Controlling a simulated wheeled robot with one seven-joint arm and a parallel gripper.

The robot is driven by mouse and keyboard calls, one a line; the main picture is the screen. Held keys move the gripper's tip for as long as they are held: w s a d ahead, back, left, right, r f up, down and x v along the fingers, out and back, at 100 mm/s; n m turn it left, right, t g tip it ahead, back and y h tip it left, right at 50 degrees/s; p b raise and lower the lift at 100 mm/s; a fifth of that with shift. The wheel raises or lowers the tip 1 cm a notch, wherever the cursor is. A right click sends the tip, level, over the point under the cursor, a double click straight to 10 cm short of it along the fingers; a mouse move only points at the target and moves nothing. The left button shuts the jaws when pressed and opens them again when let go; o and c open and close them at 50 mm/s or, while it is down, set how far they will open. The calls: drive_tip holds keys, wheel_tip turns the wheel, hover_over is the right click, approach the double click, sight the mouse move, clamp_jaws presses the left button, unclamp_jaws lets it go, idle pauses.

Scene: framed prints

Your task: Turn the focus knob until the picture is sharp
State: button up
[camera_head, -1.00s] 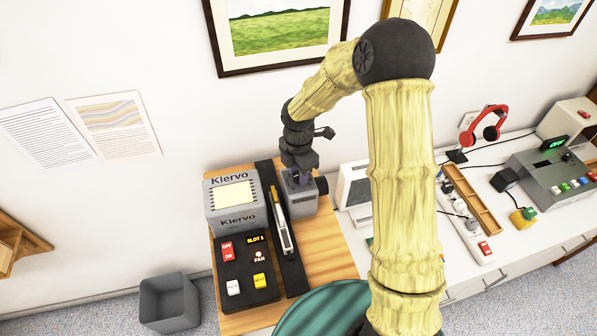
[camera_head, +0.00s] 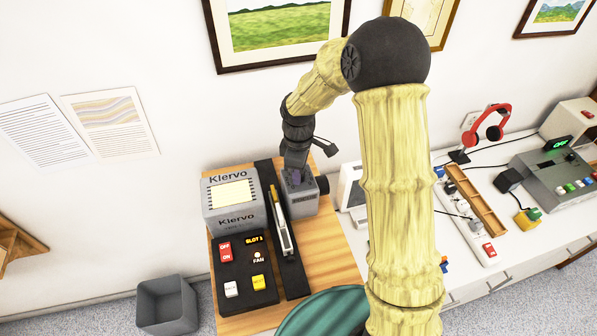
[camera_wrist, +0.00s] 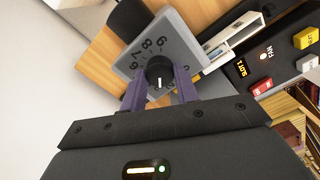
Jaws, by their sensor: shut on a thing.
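The focus knob (camera_wrist: 159,72) is a black round knob with a white pointer line, on a grey dial face (camera_wrist: 185,50) with printed numbers. In the wrist view my gripper (camera_wrist: 160,82) has its two purple fingers on either side of the knob, shut on it. In the head view my gripper (camera_head: 295,178) reaches down onto the top of a grey box (camera_head: 304,199) with a dark round lens (camera_head: 322,185) on its right; the knob is hidden there. I cannot make out a focused picture in either view.
A white monitor (camera_head: 353,190) is close on the right. A grey bin (camera_head: 167,304) is on the floor.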

drive_tip(key=m+b, duration=0.1)
drive_tip(key=m, duration=0.5)
drive_tip(key=shift+w+b, duration=0.1)
drive_tip(key=shift+b, duration=0.2)
drive_tip(key=m+b, duration=0.1)
drive_tip(key=m, duration=0.6)
drive_tip(key=shift+r, duration=0.1)
drive_tip(key=o, duration=1)
drive_tip(key=shift+c, duration=0.2)
wheel_tip(320, 180, up, 17)
drive_tip(key=b, duration=0.2)
drive_tip(key=shift+r+b, duration=0.2)
drive_tip(key=shift+b, duration=0.15)
